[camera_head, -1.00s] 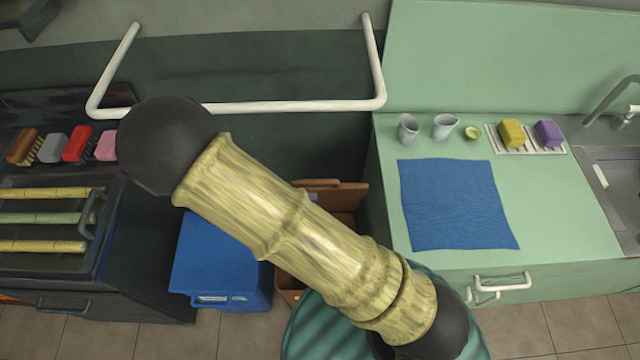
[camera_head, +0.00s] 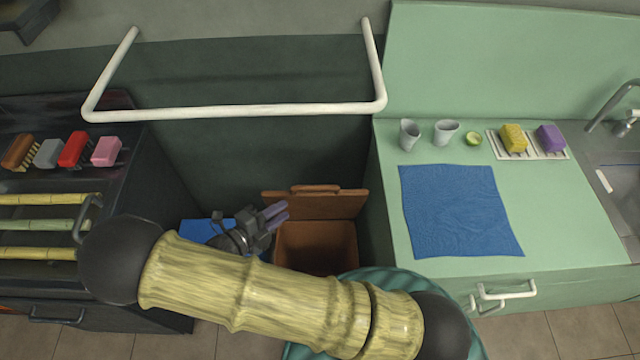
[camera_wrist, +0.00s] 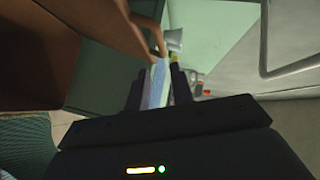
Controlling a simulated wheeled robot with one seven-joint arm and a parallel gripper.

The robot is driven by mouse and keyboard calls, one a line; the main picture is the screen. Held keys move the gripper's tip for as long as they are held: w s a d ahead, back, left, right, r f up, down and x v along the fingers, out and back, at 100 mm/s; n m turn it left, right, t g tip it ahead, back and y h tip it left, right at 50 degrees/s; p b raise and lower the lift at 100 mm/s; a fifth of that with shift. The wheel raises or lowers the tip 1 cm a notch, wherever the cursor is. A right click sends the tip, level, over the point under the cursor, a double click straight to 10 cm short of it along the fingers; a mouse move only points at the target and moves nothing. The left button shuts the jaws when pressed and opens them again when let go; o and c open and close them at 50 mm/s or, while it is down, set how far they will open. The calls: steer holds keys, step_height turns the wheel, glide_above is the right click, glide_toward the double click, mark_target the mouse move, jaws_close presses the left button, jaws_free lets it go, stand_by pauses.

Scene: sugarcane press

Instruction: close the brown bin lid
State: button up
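The brown bin (camera_head: 315,246) stands on the floor between the dark stove unit and the green counter. Its brown lid (camera_head: 318,206) is open and raised along the back edge, with a handle strip at its top. My gripper (camera_head: 280,213) is just left of the raised lid, above the bin's left side, fingertips pointing right. In the wrist view, a brown panel (camera_wrist: 90,35), likely the lid, fills the upper left, close beside the fingers (camera_wrist: 158,82). The fingers sit near each other with pale strips between them; the gap is unclear. I cannot tell whether they touch the lid.
A blue bin (camera_head: 198,229) is left of the brown bin, mostly hidden by my arm. A white rail (camera_head: 240,110) runs above. The green counter (camera_head: 560,200) at the right holds a blue cloth (camera_head: 458,210), cups and sponges. The stove unit (camera_head: 165,200) bounds the left.

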mark_target(312, 190)
steer(key=p+x, duration=0.2)
steer(key=x, duration=1.3)
steer(key=shift+w, duration=0.25)
steer(key=shift+s+a, duration=0.1)
steer(key=shift+s, duration=0.05)
jaws_close()
